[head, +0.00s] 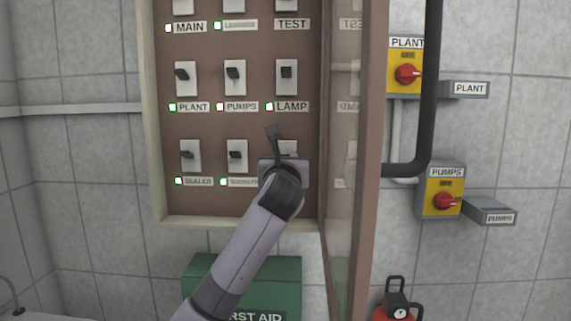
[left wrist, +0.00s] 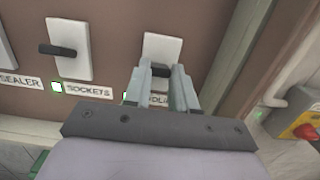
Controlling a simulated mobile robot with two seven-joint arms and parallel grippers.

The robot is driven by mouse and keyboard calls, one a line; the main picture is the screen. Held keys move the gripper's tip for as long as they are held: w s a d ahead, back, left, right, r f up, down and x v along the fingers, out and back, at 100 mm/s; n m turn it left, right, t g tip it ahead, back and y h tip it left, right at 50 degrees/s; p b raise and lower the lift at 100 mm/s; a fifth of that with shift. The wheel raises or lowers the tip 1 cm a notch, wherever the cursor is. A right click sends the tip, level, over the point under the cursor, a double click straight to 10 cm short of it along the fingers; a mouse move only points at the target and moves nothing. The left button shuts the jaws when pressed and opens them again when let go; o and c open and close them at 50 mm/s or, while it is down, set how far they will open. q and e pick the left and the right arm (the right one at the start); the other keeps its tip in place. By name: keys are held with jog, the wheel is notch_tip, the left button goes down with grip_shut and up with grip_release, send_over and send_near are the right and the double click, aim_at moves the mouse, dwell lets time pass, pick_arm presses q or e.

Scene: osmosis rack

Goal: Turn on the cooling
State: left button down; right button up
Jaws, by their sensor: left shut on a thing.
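The bottom-right switch of the panel has a white plate (head: 288,147) that my left wrist mostly covers in the head view. In the left wrist view its plate (left wrist: 162,45) and black lever (left wrist: 162,69) show, with a partly hidden label (left wrist: 158,100) that reads something like "OLI". A small green light shows at the label's left end. My left gripper (left wrist: 170,78) is shut on this lever, one finger on each side. My right gripper is not in view.
The sockets switch (left wrist: 70,49) is close on the left. An open glass door (head: 343,230) stands just right of my wrist. A green first aid box (head: 245,275) is below the panel. Yellow plant (head: 405,78) and pumps (head: 443,202) isolators are on the right wall.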

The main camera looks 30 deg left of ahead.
pick_arm(q)
jog(key=shift+r+g+h, duration=0.45)
jog(key=shift+g+h, duration=0.05)
jog(key=shift+g, duration=0.3)
jog(key=shift+w, duration=0.1)
jog(key=c, duration=0.9)
grip_release()
jog(key=shift+r, duration=0.1)
jog(key=shift+b+v, duration=0.7)
jog(key=shift+v, duration=2.85)
